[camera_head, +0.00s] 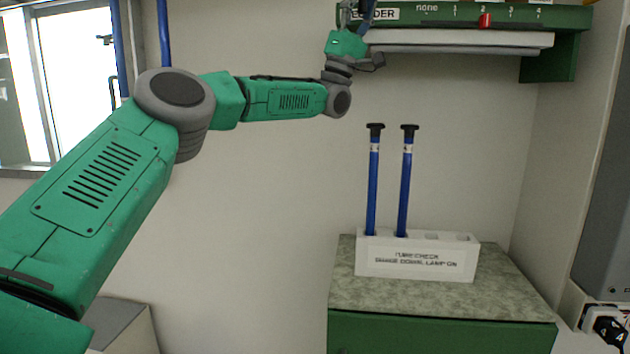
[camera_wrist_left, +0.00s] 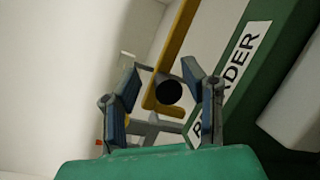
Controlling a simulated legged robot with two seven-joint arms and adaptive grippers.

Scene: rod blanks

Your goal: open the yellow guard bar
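The yellow guard bar (camera_wrist_left: 178,42) shows in the left wrist view as a slanted bar with a bent lower end and a round black knob (camera_wrist_left: 168,92). It lies beside the green labelled housing (camera_wrist_left: 255,75). My left gripper (camera_wrist_left: 160,72) is open, with one finger on each side of the knob and the bar's lower end. I see no clear contact and cannot tell the depth between them. In the head view my left gripper (camera_head: 358,12) is at the top edge, partly cut off, by the left end of the green housing (camera_head: 400,14). The bar is not visible there. My right gripper is not in view.
The housing carries a red slider (camera_head: 485,20) on a numbered scale, with a pale tray (camera_head: 460,40) beneath. Below, a white holder (camera_head: 415,258) with two blue rods (camera_head: 373,185) (camera_head: 405,185) stands on a cabinet (camera_head: 440,300). The wall area between is clear.

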